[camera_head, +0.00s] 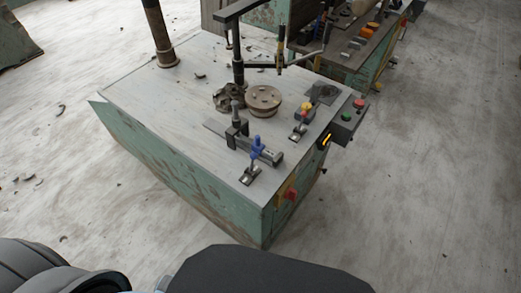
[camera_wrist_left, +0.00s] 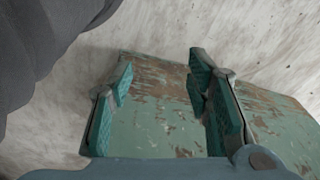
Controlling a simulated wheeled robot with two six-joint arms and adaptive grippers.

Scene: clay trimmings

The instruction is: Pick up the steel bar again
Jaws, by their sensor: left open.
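A long grey metal bar (camera_head: 267,155), which looks like the steel bar, lies on the grey top of a green-sided machine bench (camera_head: 150,95) in the head view. A dark clamp block (camera_head: 236,140) and a blue-handled clamp (camera_head: 256,148) stand at it and cover part of it. My left gripper (camera_wrist_left: 160,72) shows only in the left wrist view. It is open, with nothing between its teal pads. The bench's worn green side (camera_wrist_left: 155,125) is beyond its fingers, and the bar is not in that view. My right gripper is in neither view.
A round metal disc (camera_head: 263,100) and a dark upright post (camera_head: 238,60) with an arm stand behind the bar. A control box (camera_head: 346,118) sticks out at the bench's right edge. Dark curled trimmings (camera_head: 200,76) lie about. Floor is open to the right.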

